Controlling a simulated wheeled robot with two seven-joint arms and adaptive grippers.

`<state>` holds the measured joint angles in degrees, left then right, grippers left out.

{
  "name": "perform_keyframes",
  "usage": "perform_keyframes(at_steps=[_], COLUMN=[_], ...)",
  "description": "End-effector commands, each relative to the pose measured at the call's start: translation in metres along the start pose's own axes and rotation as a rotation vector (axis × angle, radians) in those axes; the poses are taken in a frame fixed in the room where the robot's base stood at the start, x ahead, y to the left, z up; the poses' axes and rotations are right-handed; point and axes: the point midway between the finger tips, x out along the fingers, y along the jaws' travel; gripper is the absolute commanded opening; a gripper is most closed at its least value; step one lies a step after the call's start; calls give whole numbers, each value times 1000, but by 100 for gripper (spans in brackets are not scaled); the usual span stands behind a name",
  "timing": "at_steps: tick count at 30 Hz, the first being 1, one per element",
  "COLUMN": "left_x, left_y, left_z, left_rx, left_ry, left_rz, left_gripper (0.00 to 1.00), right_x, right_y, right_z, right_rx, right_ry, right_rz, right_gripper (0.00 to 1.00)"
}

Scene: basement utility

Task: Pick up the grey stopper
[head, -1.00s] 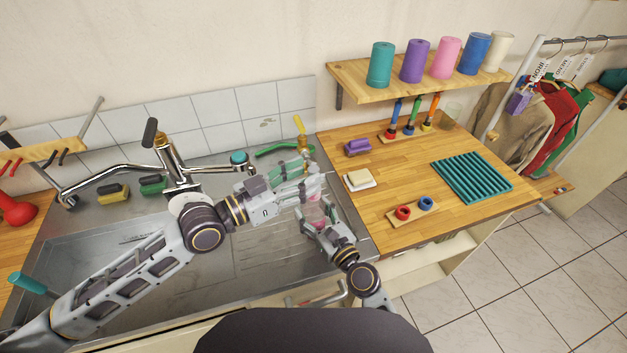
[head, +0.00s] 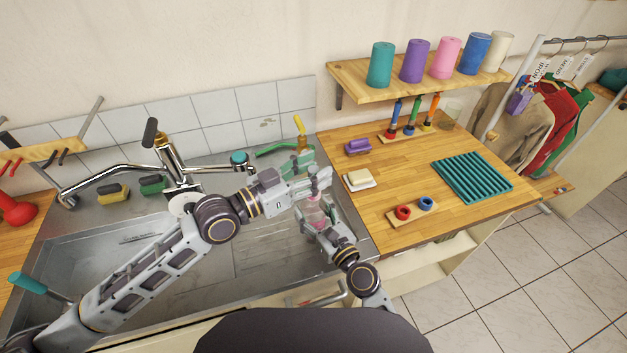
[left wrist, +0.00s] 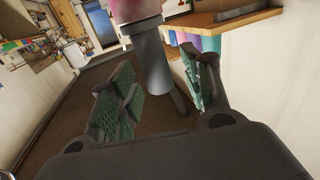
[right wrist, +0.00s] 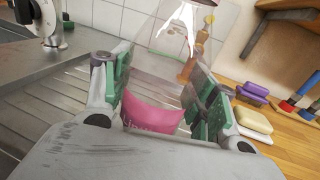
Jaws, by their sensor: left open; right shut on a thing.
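The grey stopper (left wrist: 154,68) shows in the left wrist view as a plain grey cylinder on the end of a bottle with some pink on it (left wrist: 135,9). My left gripper (head: 319,182) is open at the top of the bottle. In the left wrist view its green-padded fingers (left wrist: 163,95) stand on either side of the stopper, with gaps visible. My right gripper (head: 316,222) is shut on the clear bottle, whose pink label (right wrist: 152,114) shows between its fingers (right wrist: 165,95). In the head view my left gripper hides the stopper.
Both grippers are over the right part of the metal sink (head: 225,255). A tap (head: 170,170) stands behind my left arm. The wooden counter (head: 400,170) at right holds a teal ribbed mat (head: 471,177), a soap dish (head: 359,180) and a ring holder (head: 414,211).

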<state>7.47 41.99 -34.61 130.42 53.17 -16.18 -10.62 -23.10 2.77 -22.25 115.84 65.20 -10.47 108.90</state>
Motion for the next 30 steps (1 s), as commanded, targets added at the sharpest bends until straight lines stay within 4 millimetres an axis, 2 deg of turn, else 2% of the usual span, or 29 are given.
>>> perform_keyframes(at_steps=[4, 5, 15, 25, 30], left_x=[0, 0, 0, 0, 0], left_y=[0, 0, 0, 0, 1], left_z=[0, 0, 0, -2, -12], left_rx=[0, 0, 0, 0, 2], left_ry=[0, 0, 0, 1, 4], left_rz=[0, 0, 0, 0, 1], left_gripper=[48, 45, 3, 3, 3], right_x=[0, 0, 0, 0, 0], right_y=[0, 0, 0, 0, 0], right_z=[0, 0, 0, 0, 0], right_rx=[0, 0, 0, 0, 0], right_ry=[0, 0, 0, 0, 0], right_rz=[0, 0, 0, 0, 0], right_gripper=[34, 34, 34, 34, 34])
